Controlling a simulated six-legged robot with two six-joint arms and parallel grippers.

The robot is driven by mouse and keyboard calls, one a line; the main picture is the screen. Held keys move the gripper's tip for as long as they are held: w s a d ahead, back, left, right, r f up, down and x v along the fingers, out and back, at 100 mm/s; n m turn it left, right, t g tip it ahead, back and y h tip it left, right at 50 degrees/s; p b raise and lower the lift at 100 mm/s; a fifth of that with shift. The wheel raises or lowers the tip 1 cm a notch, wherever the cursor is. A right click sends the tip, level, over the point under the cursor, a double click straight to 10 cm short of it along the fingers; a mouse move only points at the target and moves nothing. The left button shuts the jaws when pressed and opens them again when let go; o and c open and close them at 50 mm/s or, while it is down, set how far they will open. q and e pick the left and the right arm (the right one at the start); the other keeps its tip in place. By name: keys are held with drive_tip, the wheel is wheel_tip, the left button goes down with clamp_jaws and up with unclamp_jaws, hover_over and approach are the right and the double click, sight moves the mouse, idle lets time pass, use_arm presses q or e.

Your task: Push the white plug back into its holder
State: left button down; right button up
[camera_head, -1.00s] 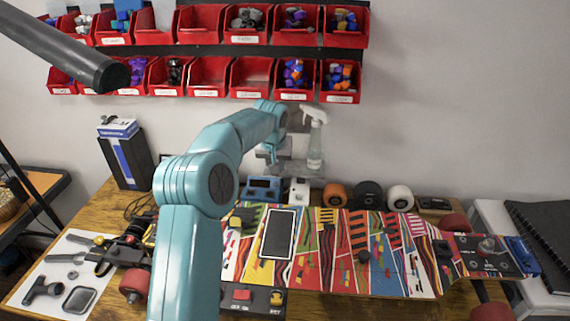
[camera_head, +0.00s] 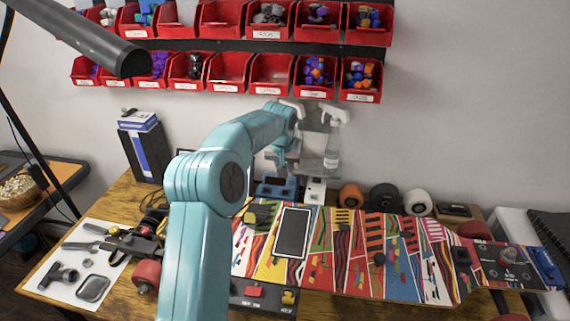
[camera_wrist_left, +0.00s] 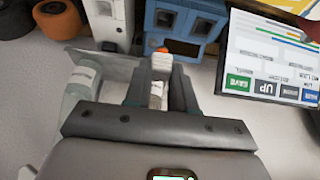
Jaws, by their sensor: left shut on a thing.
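My left gripper (camera_wrist_left: 161,80) is shut on a small white plug (camera_wrist_left: 161,64). The plug sits between the two dark fingertips in the left wrist view, with an orange part at its far end. Just beyond it is a blue box (camera_wrist_left: 184,40) with dark windows, with a white device (camera_wrist_left: 108,18) beside it. I cannot tell which of these is the holder, nor whether the plug touches it. In the head view the left gripper (camera_head: 286,153) is at the back of the bench, above the blue box (camera_head: 277,188) and the white device (camera_head: 315,190). The right gripper is out of view.
A spray bottle (camera_head: 333,145) stands right of the left gripper, close by it in the wrist view (camera_wrist_left: 80,87). Wheels (camera_head: 384,197) line the bench's back. A colourful board (camera_head: 345,250) fills the front. Red bins (camera_head: 271,73) hang above.

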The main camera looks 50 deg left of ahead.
use_arm(q)
drive_tip(key=shift+f+b, duration=1.25)
drive_tip(key=shift+f, duration=0.7)
drive_tip(key=shift+f+b, duration=0.4)
drive_tip(key=shift+f, duration=0.15)
drive_tip(key=shift+f+b, duration=0.6)
drive_tip(key=shift+f, duration=0.55)
idle(1.4)
drive_tip(key=c, duration=0.6)
unclamp_jaws()
drive_tip(key=shift+r, duration=0.15)
drive_tip(key=shift+r+p, duration=1.35)
drive_tip(key=shift+r, duration=0.05)
drive_tip(key=shift+r, duration=0.1)
